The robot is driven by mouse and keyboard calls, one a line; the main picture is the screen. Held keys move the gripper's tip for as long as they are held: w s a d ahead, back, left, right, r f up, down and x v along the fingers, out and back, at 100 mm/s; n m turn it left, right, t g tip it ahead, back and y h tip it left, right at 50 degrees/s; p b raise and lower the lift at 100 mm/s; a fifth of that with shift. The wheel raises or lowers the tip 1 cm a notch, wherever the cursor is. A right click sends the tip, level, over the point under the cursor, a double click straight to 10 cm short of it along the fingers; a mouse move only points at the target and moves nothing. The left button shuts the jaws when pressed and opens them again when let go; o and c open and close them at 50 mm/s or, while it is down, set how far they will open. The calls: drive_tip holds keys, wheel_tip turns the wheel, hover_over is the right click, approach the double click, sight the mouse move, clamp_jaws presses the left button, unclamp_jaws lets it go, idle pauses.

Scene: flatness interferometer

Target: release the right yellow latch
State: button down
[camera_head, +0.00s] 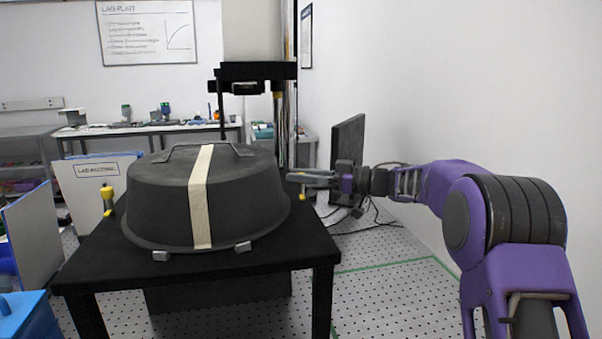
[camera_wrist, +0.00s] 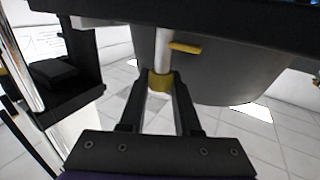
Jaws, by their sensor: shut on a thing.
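The right yellow latch (camera_wrist: 161,81) shows in the wrist view as a pale upright rod with a yellow collar and a yellow lever (camera_wrist: 185,47) pointing right. My gripper (camera_wrist: 159,84) has one finger on each side of the collar and is shut on it. In the head view, my gripper (camera_head: 296,178) reaches in from the right, beside the dark domed cover (camera_head: 250,195). Only a little yellow of the right latch (camera_head: 303,190) shows below the fingers. The left yellow latch (camera_head: 107,197) stands upright at the cover's left side.
The cover has a pale strip (camera_head: 202,195) down its front and a handle on top. It sits on a black table (camera_head: 285,262). A black stand (camera_head: 256,73) rises behind it. A dark monitor (camera_head: 347,145) stands behind my gripper, with cables below.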

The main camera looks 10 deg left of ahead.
drive_tip(key=shift+n+g, duration=0.6)
drive_tip(key=shift+g, duration=0.4)
drive_tip(key=c, duration=0.6)
unclamp_jaws()
drive_tip(key=shift+c, duration=0.2)
drive_tip(key=shift+d, duration=0.1)
drive_tip(key=w+d, duration=0.1)
drive_tip(key=d, duration=1.6)
drive_tip(key=shift+w, duration=0.15)
